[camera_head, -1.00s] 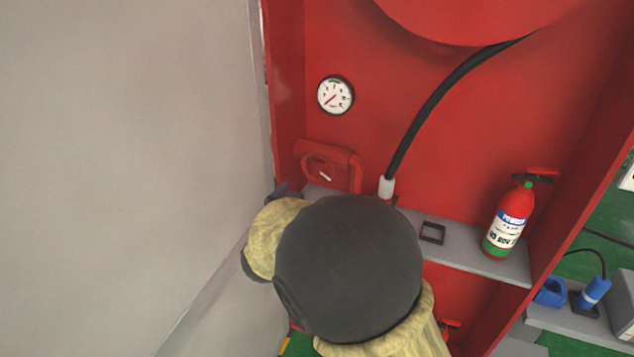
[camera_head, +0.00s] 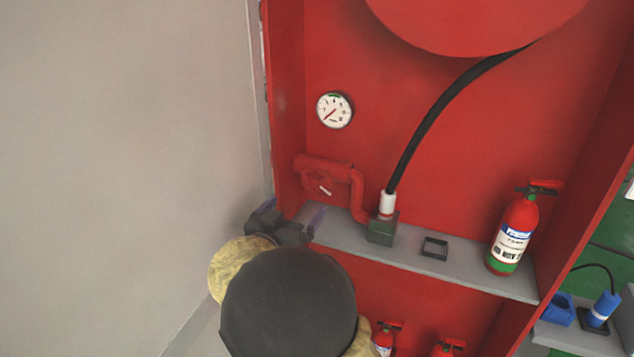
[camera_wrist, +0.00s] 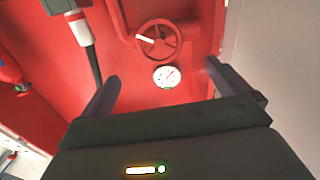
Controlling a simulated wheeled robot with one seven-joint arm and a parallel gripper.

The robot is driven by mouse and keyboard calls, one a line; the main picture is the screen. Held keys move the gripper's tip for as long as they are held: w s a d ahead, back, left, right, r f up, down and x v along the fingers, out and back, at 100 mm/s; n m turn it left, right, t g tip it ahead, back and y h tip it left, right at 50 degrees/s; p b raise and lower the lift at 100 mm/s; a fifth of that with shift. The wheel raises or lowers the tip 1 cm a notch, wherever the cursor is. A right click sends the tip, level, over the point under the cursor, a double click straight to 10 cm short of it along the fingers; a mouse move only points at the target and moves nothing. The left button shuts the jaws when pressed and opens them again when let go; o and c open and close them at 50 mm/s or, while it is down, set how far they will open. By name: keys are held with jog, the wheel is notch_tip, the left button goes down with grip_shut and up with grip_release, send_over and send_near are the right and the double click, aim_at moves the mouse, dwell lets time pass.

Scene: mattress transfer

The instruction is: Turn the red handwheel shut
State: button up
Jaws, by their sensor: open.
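The red handwheel (camera_head: 317,183) sits on a red pipe at the lower left of the cabinet's back wall. A small white handle shows on it. In the wrist view the handwheel (camera_wrist: 157,40) is a spoked ring, seen beyond the fingers and between them. My gripper (camera_head: 293,213) is below and slightly left of the handwheel in the head view, by the shelf's left end. It is open and empty, its two fingers spread apart (camera_wrist: 161,73). It appears clear of the wheel. My dark arm hides part of the lower cabinet.
A pressure gauge (camera_head: 335,110) is above the handwheel. A black hose (camera_head: 435,114) runs down to a white fitting (camera_head: 388,203). A fire extinguisher (camera_head: 515,235) stands at the right of the grey shelf (camera_head: 465,275). A grey panel (camera_head: 120,150) closes off the left.

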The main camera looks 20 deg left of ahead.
aim_at(316, 182)
jog(key=w, duration=0.8)
jog(key=w+d, duration=0.1)
jog(key=w, duration=0.4)
jog(key=c, duration=0.9)
